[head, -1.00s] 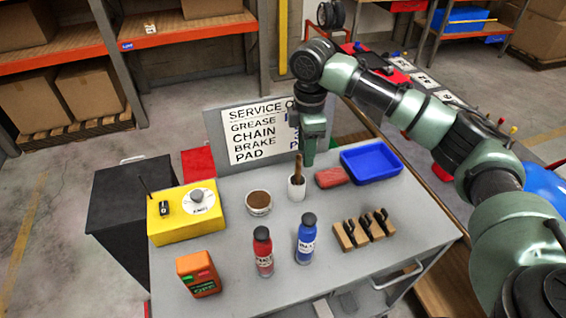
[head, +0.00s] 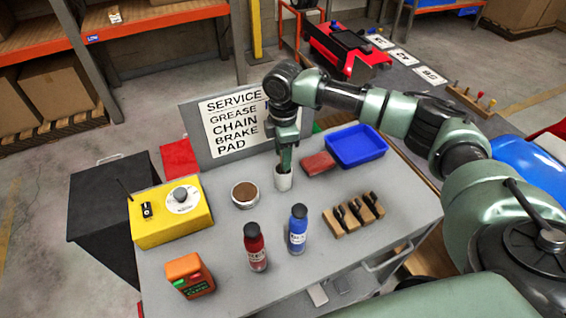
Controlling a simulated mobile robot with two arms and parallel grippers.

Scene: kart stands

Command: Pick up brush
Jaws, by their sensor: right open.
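A white cup (head: 284,182) stands on the grey cart top, near the back and in front of the sign. The brown brush that stood in this cup is now almost wholly hidden by my right gripper. My right gripper (head: 286,166) points down at the cup's mouth, with its fingers around or just in front of the brush handle; I cannot tell which. It is open. My left gripper is not in view.
A red block (head: 318,164) and a blue tray (head: 356,147) stand right of the cup. A round brown-topped tub (head: 244,194) is to its left. Red (head: 256,248) and blue (head: 298,229) bottles stand in front. The service sign (head: 236,124) rises close behind.

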